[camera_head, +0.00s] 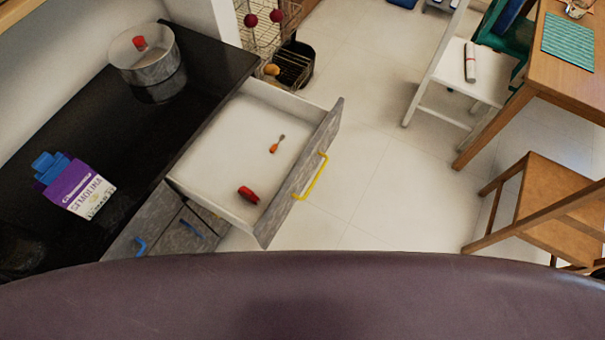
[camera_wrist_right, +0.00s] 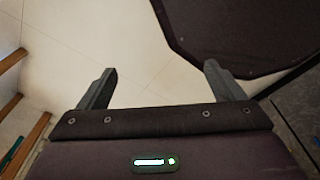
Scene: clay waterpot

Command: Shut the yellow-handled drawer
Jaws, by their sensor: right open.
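The yellow-handled drawer (camera_head: 222,135) is pulled out from the cabinet under the black counter in the head view. Its yellow handle (camera_head: 310,178) is on the grey front panel, which faces right. A red object (camera_head: 248,194) and a small orange-handled tool (camera_head: 277,144) lie inside it. My right gripper (camera_wrist_right: 155,85) is open and empty in the right wrist view, above pale floor tiles. The drawer cannot be made out in the wrist view, and neither gripper shows in the head view.
A pot (camera_head: 150,62) and a purple-and-white box (camera_head: 80,190) stand on the counter (camera_head: 120,110). A wire rack (camera_head: 268,30) stands beyond the drawer. A white chair (camera_head: 460,75), wooden table (camera_head: 565,75) and wooden chair (camera_head: 550,195) are at right. Floor right of the drawer is clear.

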